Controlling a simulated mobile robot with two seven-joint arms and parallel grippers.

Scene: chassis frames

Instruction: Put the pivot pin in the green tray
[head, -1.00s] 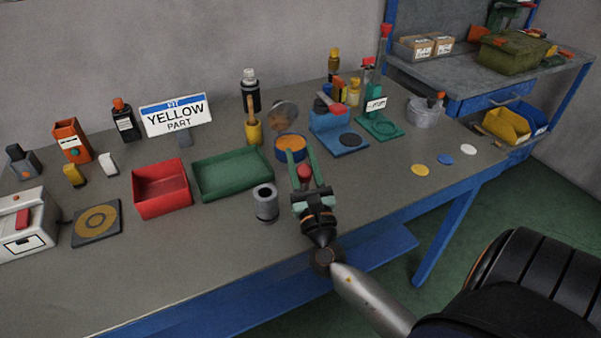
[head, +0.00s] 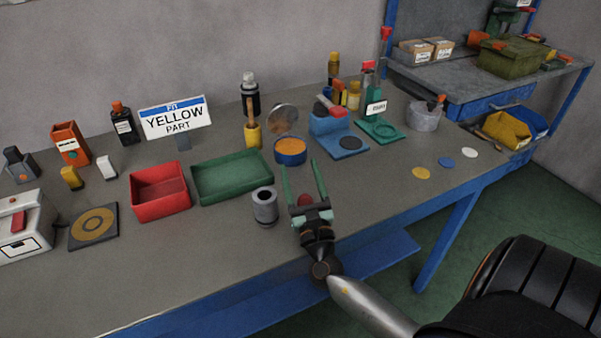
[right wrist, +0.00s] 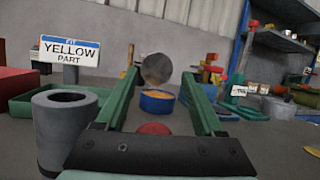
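My right gripper (head: 302,163) is open, low over the bench in front of the blue tin, its two green fingers well apart. A red round-topped piece (head: 305,201) shows between the fingers close to the palm; it also shows in the right wrist view (right wrist: 154,129). Its lower part is hidden, and I cannot tell whether it is the pivot pin. The fingers do not visibly touch it. The green tray (head: 233,192) lies left of the gripper and looks empty; part of it shows in the wrist view (right wrist: 22,104). My left gripper is not in view.
A grey hollow cylinder (head: 265,207) stands between the tray and my right gripper. A red tray (head: 161,208) adjoins the green one. A blue tin (head: 290,158) with orange contents, a round mirror-like disc (head: 283,119) and a blue stand (head: 338,147) are beyond. The bench front is clear.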

